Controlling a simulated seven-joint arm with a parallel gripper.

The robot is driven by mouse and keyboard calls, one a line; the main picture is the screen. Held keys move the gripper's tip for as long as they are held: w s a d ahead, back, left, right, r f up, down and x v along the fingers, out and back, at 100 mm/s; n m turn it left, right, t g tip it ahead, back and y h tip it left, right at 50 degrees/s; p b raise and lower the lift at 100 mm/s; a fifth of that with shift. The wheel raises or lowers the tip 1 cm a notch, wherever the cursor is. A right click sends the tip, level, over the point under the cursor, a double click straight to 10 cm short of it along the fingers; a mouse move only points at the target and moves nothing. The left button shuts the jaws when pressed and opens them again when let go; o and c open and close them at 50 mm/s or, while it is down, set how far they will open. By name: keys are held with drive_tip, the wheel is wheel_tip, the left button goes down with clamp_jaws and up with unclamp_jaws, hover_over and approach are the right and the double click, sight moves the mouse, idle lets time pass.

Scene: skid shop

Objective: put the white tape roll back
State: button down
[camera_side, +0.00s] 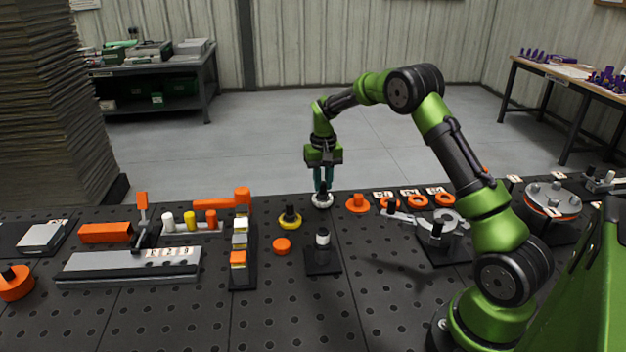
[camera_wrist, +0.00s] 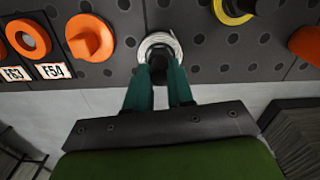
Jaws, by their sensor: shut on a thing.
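The white tape roll (camera_side: 322,201) is at the far edge of the black perforated bench, between a yellow ring and an orange knob. In the wrist view the roll (camera_wrist: 160,38) is a pale ring with a dark centre, just beyond my fingertips. My gripper (camera_side: 322,188) points straight down over it, its teal fingers shut at the dark centre. In the wrist view the fingers (camera_wrist: 166,72) cover the near side of the roll. I cannot tell whether the roll touches the bench.
The yellow ring (camera_side: 290,222) around a black post is left of the roll. The orange knob (camera_side: 358,204) is close on its right, with labelled orange rings (camera_side: 417,201) beyond. A black stand with a white-topped post (camera_side: 323,240) is nearer the camera. Bare bench lies in front.

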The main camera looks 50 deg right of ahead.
drive_tip(key=shift+f, duration=0.55)
drive_tip(key=c, duration=0.7)
unclamp_jaws()
drive_tip(key=shift+o, duration=0.2)
drive_tip(key=shift+r, duration=0.15)
drive_tip(key=shift+r, duration=3.4)
drive_tip(key=shift+w, duration=0.1)
